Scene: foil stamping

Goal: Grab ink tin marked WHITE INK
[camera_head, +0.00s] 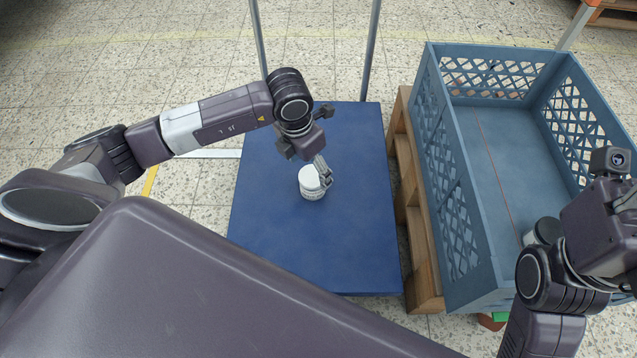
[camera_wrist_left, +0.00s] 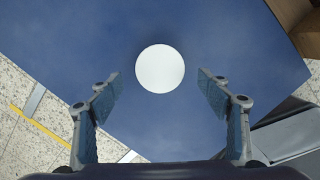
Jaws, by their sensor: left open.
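A small tin (camera_head: 312,185) with a white lid and pale sides stands upright on the blue tabletop. Its label is too small to read. In the left wrist view, the round white lid (camera_wrist_left: 160,68) lies between and slightly ahead of the fingertips. My left gripper (camera_head: 306,165) is open, close to the tin in the head view; the wrist view also shows the open fingers (camera_wrist_left: 158,84) with gaps on both sides of the lid. My right gripper (camera_head: 624,195) is at the right edge over the crate, partly cut off, and its fingers are unclear.
The blue table (camera_head: 350,240) is otherwise clear. A blue-grey lattice crate (camera_head: 465,215) stands to its right on a wooden pallet (camera_head: 424,255). A dark-topped round container (camera_head: 546,230) is inside the crate near my right arm. Metal posts (camera_head: 371,45) rise behind the table.

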